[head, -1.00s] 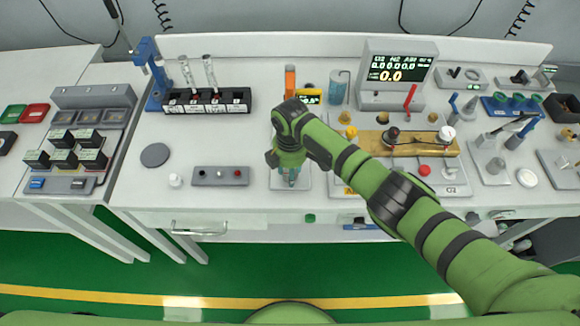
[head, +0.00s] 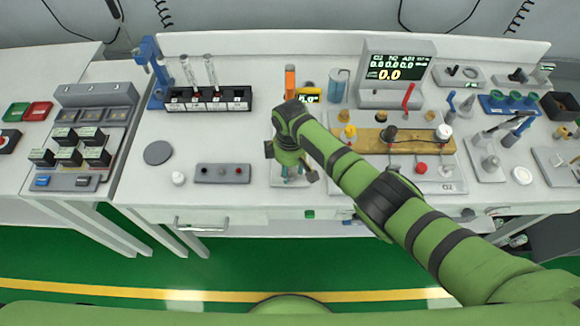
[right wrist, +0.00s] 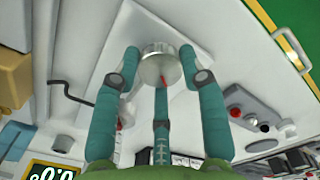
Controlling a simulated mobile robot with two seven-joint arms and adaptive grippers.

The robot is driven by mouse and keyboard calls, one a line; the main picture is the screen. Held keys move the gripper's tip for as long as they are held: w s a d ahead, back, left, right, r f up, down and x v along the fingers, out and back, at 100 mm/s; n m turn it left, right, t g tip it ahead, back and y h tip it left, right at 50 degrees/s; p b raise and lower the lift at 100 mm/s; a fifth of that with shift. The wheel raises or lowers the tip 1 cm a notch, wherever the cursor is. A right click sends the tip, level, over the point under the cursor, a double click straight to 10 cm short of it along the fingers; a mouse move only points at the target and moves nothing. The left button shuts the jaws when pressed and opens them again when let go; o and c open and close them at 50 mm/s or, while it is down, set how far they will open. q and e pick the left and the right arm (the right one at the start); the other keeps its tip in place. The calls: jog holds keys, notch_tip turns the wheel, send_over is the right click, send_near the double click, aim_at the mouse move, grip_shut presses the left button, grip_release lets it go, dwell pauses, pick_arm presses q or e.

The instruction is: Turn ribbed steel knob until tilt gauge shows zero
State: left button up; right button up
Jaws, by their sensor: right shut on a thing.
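The ribbed steel knob (right wrist: 157,66) shows in the right wrist view, with a red mark on its near face. My right gripper (head: 291,174) points down over a pale plate at the bench front. In the right wrist view its teal fingers (right wrist: 160,68) are closed around the knob. In the head view the gripper hides the knob. The yellow tilt gauge (head: 309,92) stands behind the gripper; its small display is too blurred to read surely. A display with yellow digits (right wrist: 52,172) is cut off in the right wrist view. My left gripper is out of view.
An orange upright piece (head: 290,80) stands behind my right gripper. A grey box with buttons (head: 222,173) lies left of it. Bench space around the dark disc (head: 157,153) is mostly clear.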

aim_at(291, 172)
jog(key=shift+d, duration=0.1)
jog(key=o, duration=1.1)
jog(key=shift+o, duration=0.2)
notch_tip(291, 172, up, 12)
jog(key=shift+s+f, duration=0.1)
